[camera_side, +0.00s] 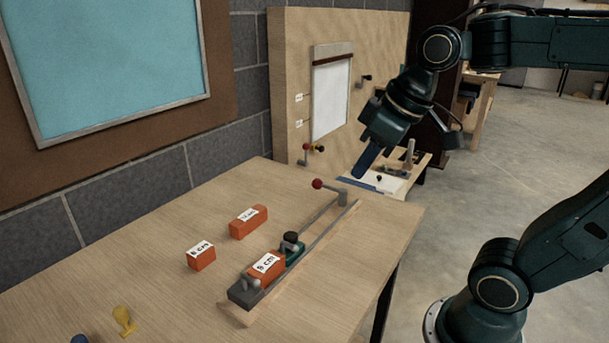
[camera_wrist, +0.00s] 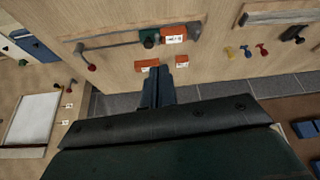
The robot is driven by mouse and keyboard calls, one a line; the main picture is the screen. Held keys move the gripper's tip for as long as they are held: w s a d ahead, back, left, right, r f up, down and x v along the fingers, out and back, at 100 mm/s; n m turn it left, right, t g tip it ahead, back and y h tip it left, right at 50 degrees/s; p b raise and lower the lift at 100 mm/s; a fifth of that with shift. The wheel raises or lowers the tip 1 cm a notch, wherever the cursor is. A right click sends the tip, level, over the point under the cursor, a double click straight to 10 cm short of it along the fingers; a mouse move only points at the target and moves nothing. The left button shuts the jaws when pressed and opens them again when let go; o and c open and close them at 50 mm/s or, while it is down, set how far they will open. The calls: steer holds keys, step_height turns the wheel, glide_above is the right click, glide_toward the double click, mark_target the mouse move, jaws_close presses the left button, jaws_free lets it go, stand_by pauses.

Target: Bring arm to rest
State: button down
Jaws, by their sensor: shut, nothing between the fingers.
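My gripper (camera_side: 364,168) hangs in the air beyond the far right end of the wooden table (camera_side: 160,215), pointing down and slightly left. Its blue fingers are together with nothing between them. In the wrist view the shut fingers (camera_wrist: 160,75) show at the centre, with the dark wrist housing filling the lower part. The gripper appears clear of the table and touches nothing that I can see.
A clamp fixture (camera_side: 324,232) with a red-knobbed lever (camera_side: 318,184) holds an orange "8 cm" block (camera_side: 267,267). Two more orange blocks (camera_side: 248,222) (camera_side: 201,256) stand loose beside it. A yellow piece (camera_side: 124,320) lies at the front. An upright panel (camera_side: 292,60) stands behind.

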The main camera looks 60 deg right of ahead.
steer(key=s+f+m, duration=0.1)
steer(key=s+f, duration=0.2)
steer(key=s, duration=0.3)
steer(key=shift+s+f, duration=0.15)
steer(key=shift+f, duration=0.05)
